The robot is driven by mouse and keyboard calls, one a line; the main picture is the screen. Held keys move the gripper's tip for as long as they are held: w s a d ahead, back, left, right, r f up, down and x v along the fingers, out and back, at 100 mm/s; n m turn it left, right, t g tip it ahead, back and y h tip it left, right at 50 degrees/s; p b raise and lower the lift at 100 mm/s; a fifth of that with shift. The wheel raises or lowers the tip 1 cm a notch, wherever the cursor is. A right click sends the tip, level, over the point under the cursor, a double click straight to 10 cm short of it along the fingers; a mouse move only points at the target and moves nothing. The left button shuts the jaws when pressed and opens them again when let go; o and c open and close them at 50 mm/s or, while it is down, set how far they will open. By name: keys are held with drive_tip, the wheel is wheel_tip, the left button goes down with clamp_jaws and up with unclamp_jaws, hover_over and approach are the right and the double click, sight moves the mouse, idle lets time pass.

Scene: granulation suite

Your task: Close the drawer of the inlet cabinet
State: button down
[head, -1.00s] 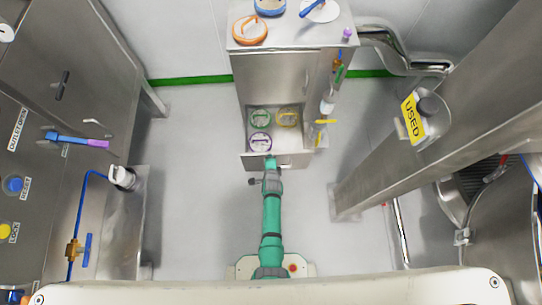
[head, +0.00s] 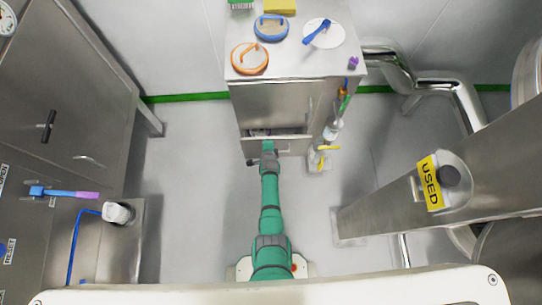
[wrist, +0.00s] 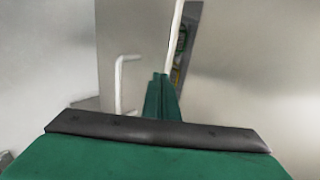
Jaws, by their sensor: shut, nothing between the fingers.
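The inlet cabinet (head: 275,102) is a grey metal unit at the far end of the floor. Its drawer (head: 292,145) is open by a small gap, with only a narrow strip of its inside showing. My gripper (head: 267,146) is shut and empty at the drawer front, left of its middle. In the wrist view the shut fingers (wrist: 161,88) lie over the drawer's pale top edge (wrist: 174,35), close to the drawer's bar handle (wrist: 121,85). Whether they touch the front is unclear. Green and yellow items show in the gap; most of the contents are hidden.
An orange ring-shaped lid (head: 249,59), a blue one (head: 271,28) and a white disc (head: 324,35) lie on the cabinet top. Bottles and tools (head: 334,128) hang on its right side. A metal column (head: 400,190) stands at right. Floor around my arm is clear.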

drive_tip(key=shift+w+d, duration=0.15)
drive_tip(key=shift+w, duration=0.45)
